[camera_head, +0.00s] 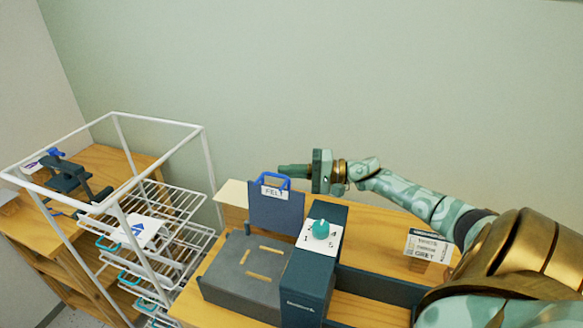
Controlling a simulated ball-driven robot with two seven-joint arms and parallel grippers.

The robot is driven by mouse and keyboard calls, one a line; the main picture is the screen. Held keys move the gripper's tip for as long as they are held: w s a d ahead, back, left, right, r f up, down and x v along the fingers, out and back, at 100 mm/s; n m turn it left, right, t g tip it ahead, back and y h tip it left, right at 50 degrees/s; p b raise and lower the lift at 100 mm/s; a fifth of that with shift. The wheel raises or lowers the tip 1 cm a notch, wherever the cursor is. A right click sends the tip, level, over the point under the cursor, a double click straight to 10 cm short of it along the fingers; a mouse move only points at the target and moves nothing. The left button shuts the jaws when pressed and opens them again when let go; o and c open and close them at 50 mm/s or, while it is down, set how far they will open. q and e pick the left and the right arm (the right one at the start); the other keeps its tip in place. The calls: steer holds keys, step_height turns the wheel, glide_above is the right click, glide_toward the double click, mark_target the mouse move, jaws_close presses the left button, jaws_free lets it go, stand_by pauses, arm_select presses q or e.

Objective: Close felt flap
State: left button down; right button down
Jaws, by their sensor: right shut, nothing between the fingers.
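The felt flap (276,211) is a dark blue-grey panel standing upright at the back edge of a dark grey box (237,288). It has a white label reading FELT (273,192) and a blue loop handle (271,178) on top. My left gripper is not in view.
A dark box with a teal knob and numbered dial (321,231) stands right of the flap. A GREY-labelled card (428,246) is farther right on the wooden table (365,309). A white wire rack (212,170) stands left, with a dark clamp-like tool (68,176) behind it.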

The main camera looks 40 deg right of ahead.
steer(key=s+a+f+n+h+p, duration=0.1)
steer(key=s+a+n+p, duration=0.4)
steer(key=a+p, duration=0.5)
steer(key=n+h+p, duration=0.1)
steer(key=p, duration=0.5)
steer(key=shift+s+a+n, duration=0.25)
steer(key=shift+s+n, duration=0.05)
steer(key=shift+n, duration=0.1)
steer(key=shift+g, duration=0.3)
